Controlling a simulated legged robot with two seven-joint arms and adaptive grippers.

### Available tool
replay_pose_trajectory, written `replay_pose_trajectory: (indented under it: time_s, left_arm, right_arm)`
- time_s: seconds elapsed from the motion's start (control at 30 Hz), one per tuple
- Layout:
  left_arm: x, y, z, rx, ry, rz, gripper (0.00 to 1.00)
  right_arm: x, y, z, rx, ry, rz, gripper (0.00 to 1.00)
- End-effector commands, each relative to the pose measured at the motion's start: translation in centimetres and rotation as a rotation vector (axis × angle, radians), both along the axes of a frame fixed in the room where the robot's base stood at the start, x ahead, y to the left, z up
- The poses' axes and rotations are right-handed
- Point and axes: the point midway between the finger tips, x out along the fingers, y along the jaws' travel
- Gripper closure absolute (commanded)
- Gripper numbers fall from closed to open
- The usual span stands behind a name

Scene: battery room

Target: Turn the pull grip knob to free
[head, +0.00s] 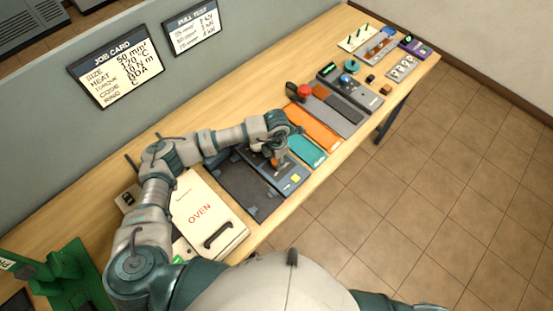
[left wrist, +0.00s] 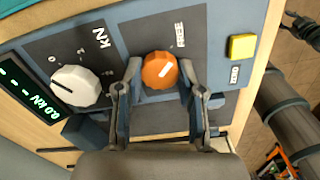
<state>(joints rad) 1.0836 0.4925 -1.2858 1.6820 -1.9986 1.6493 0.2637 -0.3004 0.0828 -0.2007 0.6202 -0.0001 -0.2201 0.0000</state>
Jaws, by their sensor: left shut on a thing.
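The pull grip knob (left wrist: 158,71) is orange with a white pointer mark, on a blue-grey panel (left wrist: 222,75). In the left wrist view its mark points up and right, roughly toward a label that looks like FREE (left wrist: 180,34). My left gripper (left wrist: 160,78) is shut on the knob, one finger on each side. In the head view my left gripper (head: 275,154) reaches down over the panel and mostly hides the knob. My right gripper is not clearly seen; only part of that arm shows at the bottom right.
A white knob (left wrist: 76,86) with a kN scale, a green display (left wrist: 30,95) reading 0.0 kN and a yellow button (left wrist: 242,47) flank the knob. The oven (head: 207,216) stands left of the panel. A teal mat (head: 307,150) lies right of it.

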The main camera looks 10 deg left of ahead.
Motion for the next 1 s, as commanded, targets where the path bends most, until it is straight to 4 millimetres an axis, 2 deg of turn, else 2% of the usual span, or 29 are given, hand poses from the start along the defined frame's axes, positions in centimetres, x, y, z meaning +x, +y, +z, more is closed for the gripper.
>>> replay_pose_trajectory:
  time_s: [0.47,0.5,0.6,0.87,1.0]
  left_arm:
    - [0.46,0.01,0.52,-0.004,-0.014,0.018,0.97]
    - [0.46,0.01,0.52,-0.004,-0.015,0.018,0.57]
    - [0.39,0.03,0.42,-0.003,-0.012,0.017,0.37]
    - [0.21,0.01,0.22,-0.002,-0.006,0.015,0.37]
    - [0.22,-0.04,1.08,-0.003,-0.007,0.014,0.37]
  right_arm:
    - [0.02,0.13,0.0,0.001,-0.001,-0.001,0.6]
    - [0.02,0.18,0.0,0.002,-0.001,-0.002,0.6]
    - [0.03,0.33,0.0,0.004,0.0,-0.003,0.6]
    - [0.07,0.27,-0.03,0.003,0.0,-0.003,0.6]
    - [0.02,0.13,-0.02,0.002,-0.002,-0.002,0.6]
